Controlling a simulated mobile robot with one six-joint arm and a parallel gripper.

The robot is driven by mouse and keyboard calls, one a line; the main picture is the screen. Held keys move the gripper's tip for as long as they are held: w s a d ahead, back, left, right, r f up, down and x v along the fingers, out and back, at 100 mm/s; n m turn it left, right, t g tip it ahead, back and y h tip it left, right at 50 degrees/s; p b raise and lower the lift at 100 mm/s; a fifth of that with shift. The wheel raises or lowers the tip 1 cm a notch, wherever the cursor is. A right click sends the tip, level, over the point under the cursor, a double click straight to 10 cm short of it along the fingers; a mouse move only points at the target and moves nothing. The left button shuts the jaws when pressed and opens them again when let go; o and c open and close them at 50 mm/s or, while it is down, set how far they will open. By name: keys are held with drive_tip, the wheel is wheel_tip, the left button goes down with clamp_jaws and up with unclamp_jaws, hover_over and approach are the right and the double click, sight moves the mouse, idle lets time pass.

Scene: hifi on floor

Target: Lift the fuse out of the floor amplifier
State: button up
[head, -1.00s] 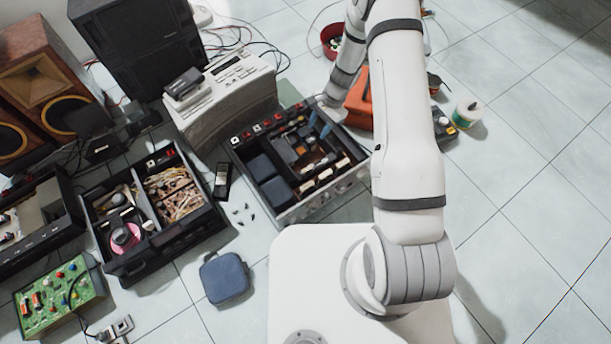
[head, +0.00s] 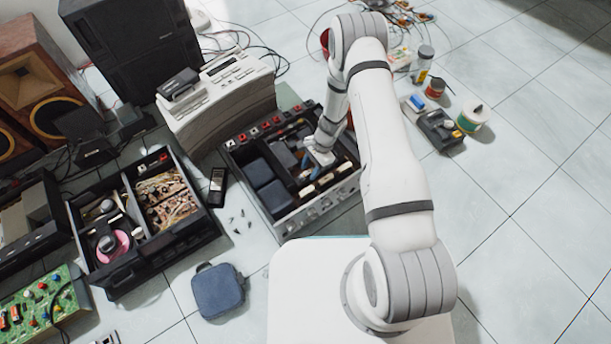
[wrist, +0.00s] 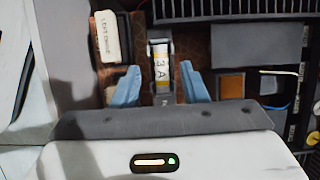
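The floor amplifier (head: 318,207) is an open black chassis with a silver front, left of my arm in the head view. The fuse (wrist: 161,68) is a small pale cylinder with yellow bands, marked "3 A", on a brown board in the wrist view. It sits in a dark holder. My gripper (wrist: 161,86) is open, with one blue finger on each side of the fuse and a gap on both sides. In the head view my gripper (head: 308,176) reaches inside the amplifier. I cannot make out the fuse there.
A white labelled block (wrist: 110,38) stands close left of the fuse. A dark finned part (wrist: 230,8) lies beyond it. A beige device (head: 225,95) stands behind the amplifier, and another open chassis (head: 145,225) is at left.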

drive_tip(key=shift+f, duration=0.1)
drive_tip(key=shift+c, duration=0.2)
clamp_jaws()
idle(0.4)
wheel_tip(320, 180, up, 10)
drive_tip(key=p, duration=0.5)
wheel_tip(320, 180, up, 5)
drive_tip(key=p, duration=0.3)
hover_over(310, 171)
drive_tip(key=shift+w, duration=0.1)
